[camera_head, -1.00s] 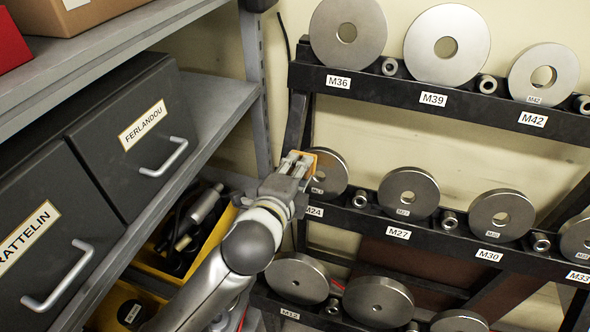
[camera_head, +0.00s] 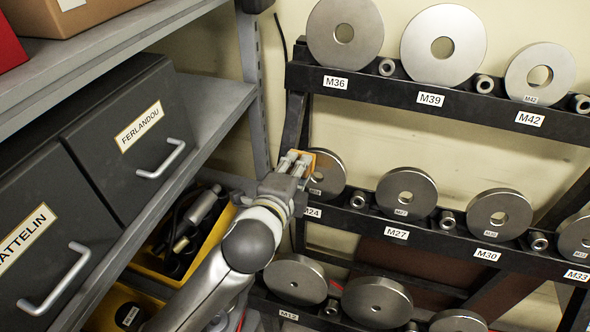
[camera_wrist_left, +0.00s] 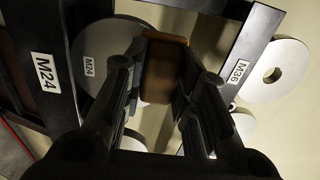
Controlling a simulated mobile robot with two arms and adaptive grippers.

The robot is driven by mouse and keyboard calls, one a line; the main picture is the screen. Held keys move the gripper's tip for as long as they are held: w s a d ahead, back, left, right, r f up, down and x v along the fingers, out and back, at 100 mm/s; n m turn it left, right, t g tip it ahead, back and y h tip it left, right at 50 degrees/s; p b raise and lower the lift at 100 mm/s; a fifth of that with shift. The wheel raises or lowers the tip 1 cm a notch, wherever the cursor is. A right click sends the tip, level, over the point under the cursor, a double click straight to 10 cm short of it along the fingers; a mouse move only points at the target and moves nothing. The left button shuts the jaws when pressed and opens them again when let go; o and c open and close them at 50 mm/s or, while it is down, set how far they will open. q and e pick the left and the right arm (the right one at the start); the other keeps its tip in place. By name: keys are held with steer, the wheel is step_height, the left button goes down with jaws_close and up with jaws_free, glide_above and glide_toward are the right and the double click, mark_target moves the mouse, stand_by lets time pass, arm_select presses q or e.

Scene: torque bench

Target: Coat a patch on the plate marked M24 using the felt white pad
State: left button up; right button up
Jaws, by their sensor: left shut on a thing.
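The M24 plate (camera_head: 330,178) is a grey steel disc with a centre hole, standing on the middle rack rail above its M24 label (camera_head: 313,212). It also shows in the left wrist view (camera_wrist_left: 103,45) with a small M24 tag. My left gripper (camera_head: 298,168) is shut on a brown and orange block, the pad (camera_wrist_left: 161,72). The pad's orange edge shows at the plate's upper left in the head view (camera_head: 325,155). No white felt face is visible, and I cannot tell whether the pad touches the plate. My right gripper is out of view.
The dark rack (camera_head: 400,225) holds several other discs and small collars on three rails. The M36 disc (camera_head: 345,55) stands above. Grey shelving with drawers (camera_head: 130,120) and yellow bins (camera_head: 215,235) flanks my left arm.

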arm_select(q)
steer(key=shift+w+d+f, duration=0.15)
steer(key=shift+w+d, duration=0.05)
steer(key=shift+w, duration=0.4)
